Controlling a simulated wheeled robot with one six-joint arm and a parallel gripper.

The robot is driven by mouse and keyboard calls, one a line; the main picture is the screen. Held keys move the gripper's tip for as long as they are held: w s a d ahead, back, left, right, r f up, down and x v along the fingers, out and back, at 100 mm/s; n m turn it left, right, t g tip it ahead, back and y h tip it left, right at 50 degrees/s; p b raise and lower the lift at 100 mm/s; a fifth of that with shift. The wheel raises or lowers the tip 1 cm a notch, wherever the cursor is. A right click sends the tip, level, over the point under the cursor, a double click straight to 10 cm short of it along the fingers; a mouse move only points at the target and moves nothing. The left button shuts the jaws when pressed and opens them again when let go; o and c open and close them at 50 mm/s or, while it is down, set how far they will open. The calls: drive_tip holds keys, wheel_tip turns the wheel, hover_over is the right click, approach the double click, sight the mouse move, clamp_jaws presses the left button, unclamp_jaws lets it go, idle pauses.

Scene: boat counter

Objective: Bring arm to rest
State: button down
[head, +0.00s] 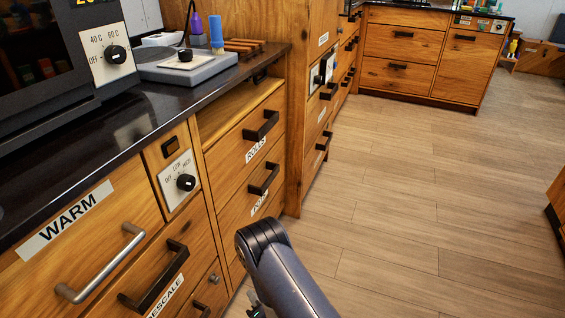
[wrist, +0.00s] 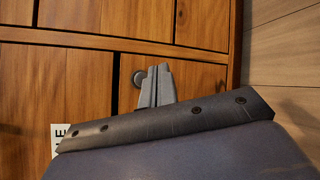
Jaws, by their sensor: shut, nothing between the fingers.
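My gripper (wrist: 157,85) shows in the wrist view with its two fingers together and nothing between them. It is in front of the wooden cabinet fronts, close to a small round knob (wrist: 139,78); I cannot tell whether it touches the knob. In the head view my arm (head: 275,265) rises from the bottom edge, bent, beside the drawers. The gripper's fingers are hidden or too small to make out there.
Wooden drawers with dark handles (head: 265,178) line the left, under a dark counter (head: 125,115). A metal bar handle (head: 105,265) sticks out from the WARM drawer. Wooden floor (head: 420,190) is clear to the right. More cabinets (head: 430,55) stand at the back.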

drive_tip(key=shift+a, duration=0.1)
idle(0.3)
drive_tip(key=w+a+b, duration=0.2)
drive_tip(key=a, duration=0.3)
drive_tip(key=shift+w+a+f+b, duration=0.25)
drive_tip(key=shift+a+b, duration=0.1)
drive_tip(key=shift+a+b, duration=0.15)
drive_tip(key=shift+b, duration=0.65)
drive_tip(key=p, duration=0.1)
drive_tip(key=r+p, duration=0.1)
drive_tip(key=p, duration=0.1)
drive_tip(key=shift+d+p, duration=0.25)
drive_tip(key=shift+p, duration=0.05)
drive_tip(key=shift+s+d+p, duration=0.1)
drive_tip(key=shift+p, duration=0.3)
